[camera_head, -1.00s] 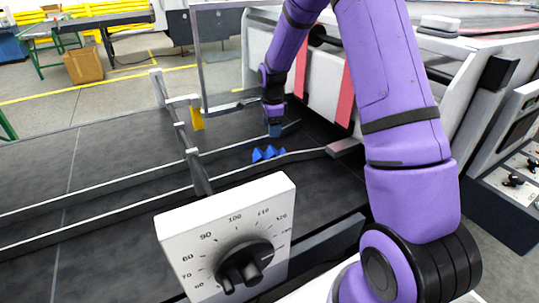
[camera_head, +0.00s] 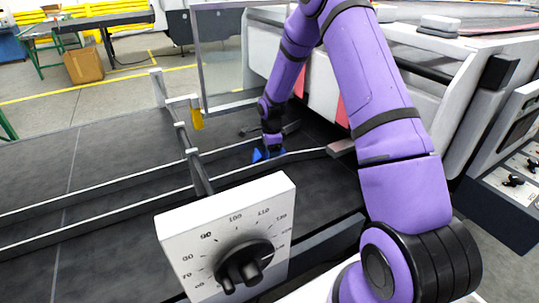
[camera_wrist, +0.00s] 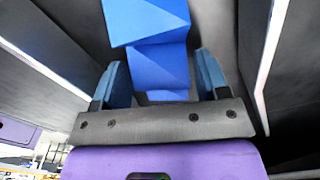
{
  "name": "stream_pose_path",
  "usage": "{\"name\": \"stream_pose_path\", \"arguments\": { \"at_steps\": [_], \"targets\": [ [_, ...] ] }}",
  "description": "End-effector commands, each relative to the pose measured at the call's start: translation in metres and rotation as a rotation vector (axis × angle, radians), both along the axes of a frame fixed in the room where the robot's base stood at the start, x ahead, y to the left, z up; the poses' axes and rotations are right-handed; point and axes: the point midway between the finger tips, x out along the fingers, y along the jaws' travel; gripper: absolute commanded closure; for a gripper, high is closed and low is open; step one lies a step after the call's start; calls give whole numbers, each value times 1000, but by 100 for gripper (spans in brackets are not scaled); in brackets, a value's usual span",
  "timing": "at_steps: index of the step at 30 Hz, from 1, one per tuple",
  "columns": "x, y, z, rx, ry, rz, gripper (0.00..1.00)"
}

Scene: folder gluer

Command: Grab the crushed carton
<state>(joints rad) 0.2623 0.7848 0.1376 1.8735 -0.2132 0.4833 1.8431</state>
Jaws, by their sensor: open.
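The crushed carton is a blue, creased, folded shape (camera_head: 258,155) on the dark belt, between the metal guide rails. In the head view my gripper (camera_head: 272,149) is down at the carton and hides much of it. In the wrist view the carton (camera_wrist: 148,45) extends from the top edge down to between the two blue fingers. My gripper (camera_wrist: 160,80) is open, with one finger to each side of the carton's near end. Gaps show between the fingers and the carton.
Metal guide rails (camera_head: 105,206) run along the dark belt on both sides of the carton. A white dial box (camera_head: 185,228) stands in front. A yellow piece (camera_head: 196,119) hangs from the crossbar. The white machine body (camera_head: 322,85) rises behind my arm.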

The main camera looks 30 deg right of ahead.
Motion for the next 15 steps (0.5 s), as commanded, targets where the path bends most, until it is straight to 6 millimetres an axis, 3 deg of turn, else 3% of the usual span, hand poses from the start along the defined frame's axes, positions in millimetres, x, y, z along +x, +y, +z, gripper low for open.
{"name": "stream_pose_path", "arguments": {
  "at_steps": [8,12,15],
  "targets": [
    [0,0,-2,0,-1,0,34],
    [0,0,-2,0,-1,0,66],
    [0,0,-2,0,-2,0,68]
  ]
}}
